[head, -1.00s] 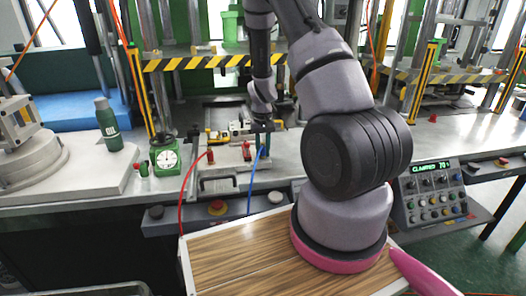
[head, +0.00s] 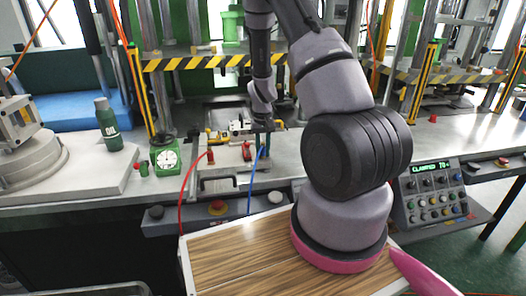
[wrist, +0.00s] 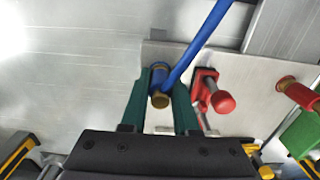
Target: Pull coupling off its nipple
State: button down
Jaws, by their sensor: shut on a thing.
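The blue coupling (wrist: 159,76) with a brass end (wrist: 160,100) is between the two green fingers of my gripper (wrist: 160,108) in the wrist view. The fingers are shut on its sides. The blue hose (wrist: 204,36) runs from it to the upper right. In the head view my gripper (head: 263,138) is low over the fixture on the bench, and the blue hose (head: 252,182) hangs down in front of it. The fingers hide most of the coupling there. I cannot tell whether the coupling is still on its nipple.
A red clamp knob (wrist: 222,102) is close to the right finger. A red coupling (head: 210,156) with a red hose (head: 183,190) is to the left in the head view. A green dial gauge (head: 165,157) and green bottle (head: 107,125) stand farther left. A control box (head: 433,196) is at right.

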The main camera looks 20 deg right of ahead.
dwell(0.4)
jog(key=shift+r, duration=3)
